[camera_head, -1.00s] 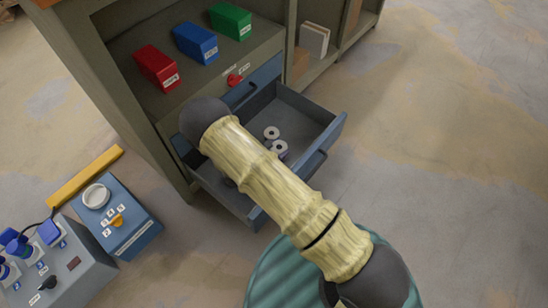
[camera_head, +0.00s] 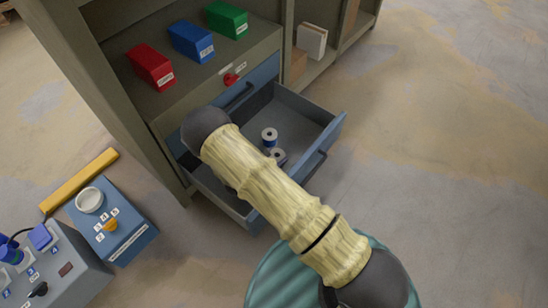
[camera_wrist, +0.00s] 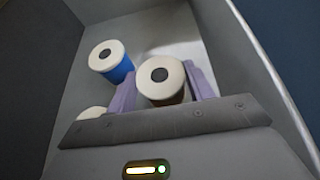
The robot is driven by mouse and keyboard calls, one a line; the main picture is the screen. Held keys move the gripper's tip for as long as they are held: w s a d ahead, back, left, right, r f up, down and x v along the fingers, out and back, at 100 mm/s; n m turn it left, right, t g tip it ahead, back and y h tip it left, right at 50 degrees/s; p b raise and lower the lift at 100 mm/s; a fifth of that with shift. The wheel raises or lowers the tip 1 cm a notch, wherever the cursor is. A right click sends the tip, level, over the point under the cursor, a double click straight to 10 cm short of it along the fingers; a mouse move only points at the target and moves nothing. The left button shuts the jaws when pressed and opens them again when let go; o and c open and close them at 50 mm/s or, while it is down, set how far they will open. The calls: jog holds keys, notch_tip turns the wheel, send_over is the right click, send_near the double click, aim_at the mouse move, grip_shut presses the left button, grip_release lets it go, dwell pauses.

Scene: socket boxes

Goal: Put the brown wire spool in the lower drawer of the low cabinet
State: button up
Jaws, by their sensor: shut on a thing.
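The low cabinet (camera_head: 165,105) stands at the upper middle of the head view, with its lower drawer (camera_head: 325,135) pulled out. In the wrist view, the brown wire spool (camera_wrist: 160,98) has a pale round top with a dark hole. My gripper (camera_wrist: 162,82) is shut on it, with a lavender finger on each side. Grey drawer walls (camera_wrist: 262,62) surround the gripper and spool; whether the spool touches the floor, I cannot tell. A blue spool (camera_wrist: 120,70) stands left of it, and it also shows in the head view (camera_head: 269,139).
Another spool (camera_wrist: 92,113) is partly hidden behind my gripper; its colour is unclear. Red (camera_head: 150,65), blue (camera_head: 191,40) and green (camera_head: 227,18) boxes sit on the cabinet shelf. A blue control box (camera_head: 112,220) stands at left. The floor at right is clear.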

jog(key=shift+d+f, duration=0.1)
jog(key=shift+f, duration=0.05)
jog(key=o, duration=1.1)
jog(key=shift+s+a+r, duration=0.25)
jog(key=shift+a+r, duration=0.05)
jog(key=shift+r, duration=0.1)
jog(key=p+v, duration=0.5)
jog(key=v, duration=0.6)
jog(key=shift+s+p, duration=0.15)
jog(key=shift+p, duration=0.2)
